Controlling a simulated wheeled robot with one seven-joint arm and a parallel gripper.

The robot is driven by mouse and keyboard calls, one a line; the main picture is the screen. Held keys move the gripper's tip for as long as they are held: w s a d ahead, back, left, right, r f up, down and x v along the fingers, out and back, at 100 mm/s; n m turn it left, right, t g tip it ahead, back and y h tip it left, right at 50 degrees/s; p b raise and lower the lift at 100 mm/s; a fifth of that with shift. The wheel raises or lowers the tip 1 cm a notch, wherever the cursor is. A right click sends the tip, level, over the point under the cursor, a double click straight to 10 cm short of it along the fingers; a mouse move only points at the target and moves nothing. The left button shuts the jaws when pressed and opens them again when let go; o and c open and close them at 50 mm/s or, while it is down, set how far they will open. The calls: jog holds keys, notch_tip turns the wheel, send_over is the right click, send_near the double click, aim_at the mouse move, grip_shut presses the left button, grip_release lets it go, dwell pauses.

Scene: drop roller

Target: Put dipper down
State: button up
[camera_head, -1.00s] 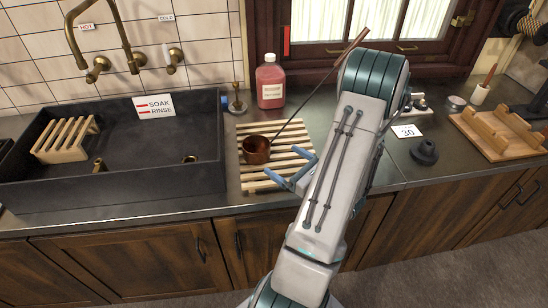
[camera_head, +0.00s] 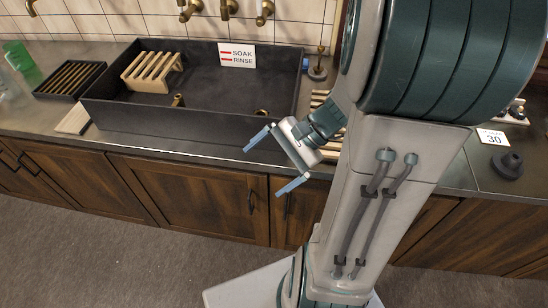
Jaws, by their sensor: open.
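The dipper cannot be seen now; my arm covers most of the slatted wooden rack (camera_head: 331,151) where its copper cup showed earlier. Only small parts of the rack show beside my arm, right of the sink. My gripper (camera_head: 275,162) is open and empty.
The dark sink (camera_head: 115,117) holds a small wooden rack (camera_head: 152,70) and has a soak/rinse sign (camera_head: 237,55). A black slatted tray (camera_head: 70,80) and a green bottle (camera_head: 22,58) stand at left. A dark rubber piece (camera_head: 507,164) and the "30" card (camera_head: 493,137) are at right.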

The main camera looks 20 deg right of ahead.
jog(key=s+r+n+t+h, duration=0.1)
jog(key=s+r+n+h, duration=0.2)
jog(key=r+n+h, duration=0.3)
jog(key=shift+s+a+n+t+h, duration=0.15)
jog(key=shift+a+n+t+h, duration=0.2)
jog(key=shift+n+h, duration=2.2)
jog(key=shift+d+n+y, duration=0.15)
jog(key=shift+n+y, duration=0.5)
jog(key=shift+y, duration=0.1)
